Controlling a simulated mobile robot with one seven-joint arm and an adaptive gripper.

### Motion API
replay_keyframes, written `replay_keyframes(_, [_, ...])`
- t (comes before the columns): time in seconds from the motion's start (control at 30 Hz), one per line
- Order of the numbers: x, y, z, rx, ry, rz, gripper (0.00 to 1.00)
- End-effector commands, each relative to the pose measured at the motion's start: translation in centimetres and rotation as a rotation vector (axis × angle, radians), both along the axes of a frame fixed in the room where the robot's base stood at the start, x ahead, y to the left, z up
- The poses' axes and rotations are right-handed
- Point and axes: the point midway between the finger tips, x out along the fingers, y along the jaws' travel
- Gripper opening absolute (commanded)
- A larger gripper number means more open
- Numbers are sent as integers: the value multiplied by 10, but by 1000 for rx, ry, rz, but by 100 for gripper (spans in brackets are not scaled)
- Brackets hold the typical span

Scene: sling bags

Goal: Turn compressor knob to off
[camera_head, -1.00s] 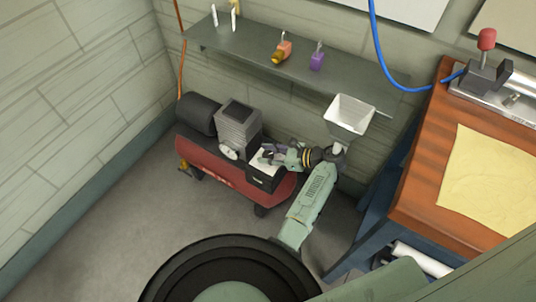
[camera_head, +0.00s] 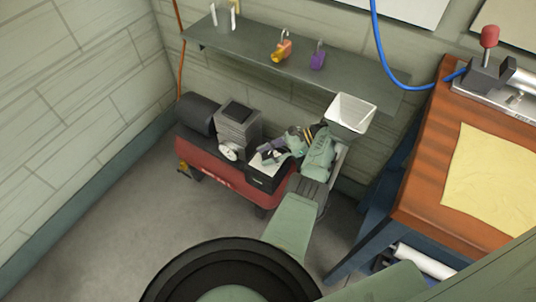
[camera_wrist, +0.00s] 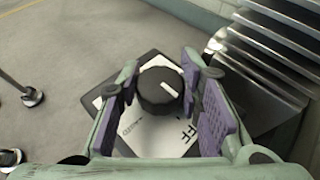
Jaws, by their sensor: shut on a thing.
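The red compressor (camera_head: 215,174) stands on the floor against the back wall, with a black motor and a grey finned block on top. My gripper (camera_head: 264,153) is at the box on its right end. In the wrist view, the round black knob (camera_wrist: 158,92) sits between the purple pads of my gripper (camera_wrist: 163,94), which is shut on it. The knob's white pointer line slants toward the lower right. A white label plate (camera_wrist: 150,135) lies beneath it, with letters ending in "FF" at its lower right. The knob is hidden in the head view.
A grey shelf (camera_head: 255,62) with padlocks hangs above the compressor. A wooden workbench (camera_head: 425,195) stands to the right. Metal fins (camera_wrist: 265,60) are close to the right finger. The floor at left is clear.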

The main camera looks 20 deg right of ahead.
Motion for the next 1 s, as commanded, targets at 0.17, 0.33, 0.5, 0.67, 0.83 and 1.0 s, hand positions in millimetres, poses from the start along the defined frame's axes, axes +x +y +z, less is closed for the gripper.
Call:
replay_keyframes(0.17, [0, 2, -1, 2, 5, 21, 5])
replay_keyframes(0.33, [-1, 2, -2, 3, 4, 26, 5])
replay_keyframes(0.5, [-1, 3, -2, 3, 5, 27, 5])
replay_keyframes(0.67, [-1, 3, -2, 3, 5, 27, 37])
replay_keyframes(0.83, [-1, 2, -2, 1, 3, 24, 48])
replay_keyframes(1.0, [0, 1, -1, 1, 2, 24, 54])
